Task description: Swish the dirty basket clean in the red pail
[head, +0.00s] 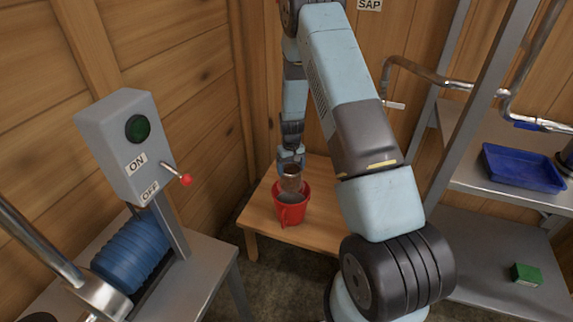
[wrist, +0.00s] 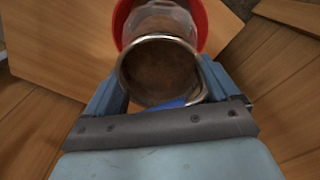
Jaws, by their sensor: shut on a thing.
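The red pail (head: 290,207) stands on a low wooden table in the corner, in the head view. The basket (head: 290,180) is a clear, glassy cylinder with a metal rim and brown dirt inside. My gripper (head: 291,160) is shut on it from above and holds it over the pail, its lower end at or just inside the mouth; the exact depth I cannot tell. In the wrist view the basket (wrist: 159,66) sits between my two blue fingers, with its round rim toward me. Part of the red pail (wrist: 213,22) shows behind it.
The low wooden table (head: 258,210) has bare room around the pail. Wooden walls stand close behind and left. A grey ON/OFF switch box (head: 118,135) with a red-tipped lever is at left. Metal shelves at right hold a blue tray (head: 522,168) and a green block (head: 525,274).

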